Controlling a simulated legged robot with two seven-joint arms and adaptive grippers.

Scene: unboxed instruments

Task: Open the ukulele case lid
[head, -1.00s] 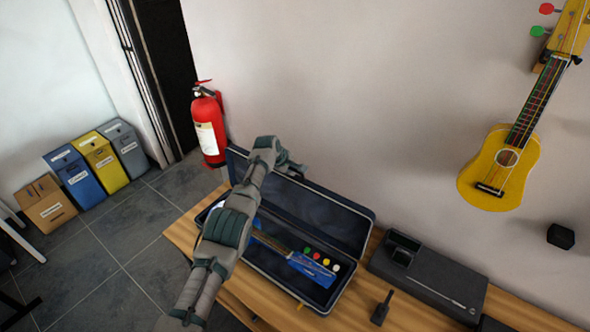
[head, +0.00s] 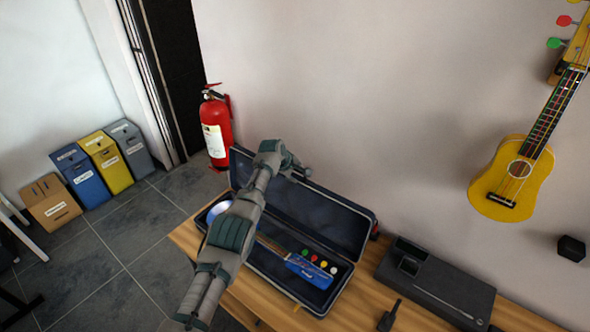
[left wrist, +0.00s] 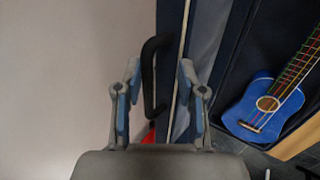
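The dark ukulele case (head: 338,297) lies on the wooden bench with its lid (head: 335,228) raised, standing up at the back. A blue ukulele with coloured pegs (head: 312,271) lies in the case; my left arm hides part of it in the head view. Its blue body (left wrist: 258,108) shows in the left wrist view. My left gripper (head: 296,170) is at the lid's upper edge, towards its left end. In the left wrist view the gripper (left wrist: 158,90) has its fingers apart, with the black handle (left wrist: 150,78) and lid edge between them. My right gripper is out of view.
A black box-like device (head: 435,283) and a small dark object (head: 388,316) sit right of the case. A yellow ukulele (head: 512,178) hangs on the wall. A red fire extinguisher (head: 216,130) stands behind the case's left end. Several bins (head: 85,175) stand far left.

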